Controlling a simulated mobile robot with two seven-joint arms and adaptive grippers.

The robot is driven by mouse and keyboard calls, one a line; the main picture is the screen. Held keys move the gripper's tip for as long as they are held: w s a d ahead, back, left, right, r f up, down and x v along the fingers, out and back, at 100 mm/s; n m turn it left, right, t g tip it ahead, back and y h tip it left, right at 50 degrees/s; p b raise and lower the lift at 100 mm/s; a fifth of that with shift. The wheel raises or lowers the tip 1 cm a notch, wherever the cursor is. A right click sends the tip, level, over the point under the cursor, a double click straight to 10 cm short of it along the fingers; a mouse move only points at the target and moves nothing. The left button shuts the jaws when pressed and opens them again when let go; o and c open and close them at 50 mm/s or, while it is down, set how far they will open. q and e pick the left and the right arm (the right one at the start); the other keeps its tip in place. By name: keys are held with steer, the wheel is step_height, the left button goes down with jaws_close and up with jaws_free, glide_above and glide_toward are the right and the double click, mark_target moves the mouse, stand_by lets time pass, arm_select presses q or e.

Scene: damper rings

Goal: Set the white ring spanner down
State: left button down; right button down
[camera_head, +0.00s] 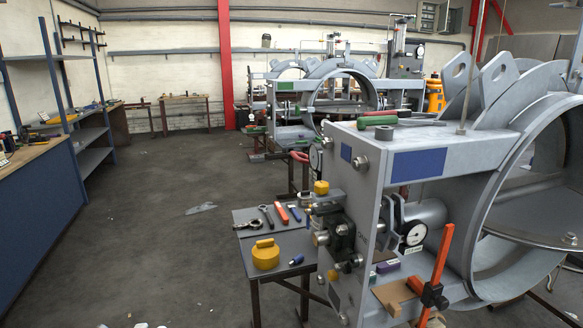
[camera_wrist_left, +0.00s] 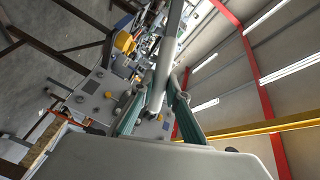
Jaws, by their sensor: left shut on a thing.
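In the left wrist view my left gripper (camera_wrist_left: 157,95) is shut on a long pale grey-white bar, which I take to be the white ring spanner (camera_wrist_left: 167,55). The spanner stands out from between the green-sided fingers and runs to the top edge, so its far end is cut off. It is held in the air. In the head view neither gripper can be made out clearly, and the held spanner does not show. My right gripper is in neither view.
A small dark table (camera_head: 279,240) carries several hand tools, a yellow round weight (camera_head: 265,254) and a blue piece (camera_head: 296,260). A large grey ring housing (camera_head: 450,170) fills the right. A blue bench (camera_head: 38,205) stands left. The floor (camera_head: 160,215) between is mostly clear.

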arm_select(q)
steer(key=shift+w+d+r+n+y, duration=0.1)
steer(key=shift+d+n+y, duration=0.15)
steer(key=shift+d, duration=0.35)
steer(key=shift+w+d+r+n+y, duration=0.15)
steer(key=shift+d+y, duration=0.2)
steer(key=shift+d, duration=0.25)
steer(key=shift+d+r+n+y, duration=0.25)
steer(key=shift+d+y, duration=0.15)
steer(key=shift+d, duration=0.25)
steer(key=shift+d+r+n+y, duration=0.1)
steer(key=shift+d+n+y, duration=0.25)
steer(key=shift+d, duration=0.3)
steer(key=shift+a+f, duration=0.1)
steer(key=shift+a, duration=0.05)
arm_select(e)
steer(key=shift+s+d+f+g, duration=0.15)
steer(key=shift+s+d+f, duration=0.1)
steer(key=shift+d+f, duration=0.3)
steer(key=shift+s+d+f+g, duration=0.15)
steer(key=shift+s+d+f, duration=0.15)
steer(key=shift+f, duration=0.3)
arm_select(q)
steer(key=shift+f, duration=0.1)
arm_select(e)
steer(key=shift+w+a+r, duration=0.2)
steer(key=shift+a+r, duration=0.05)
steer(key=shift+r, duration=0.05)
arm_select(q)
steer(key=shift+f, duration=0.1)
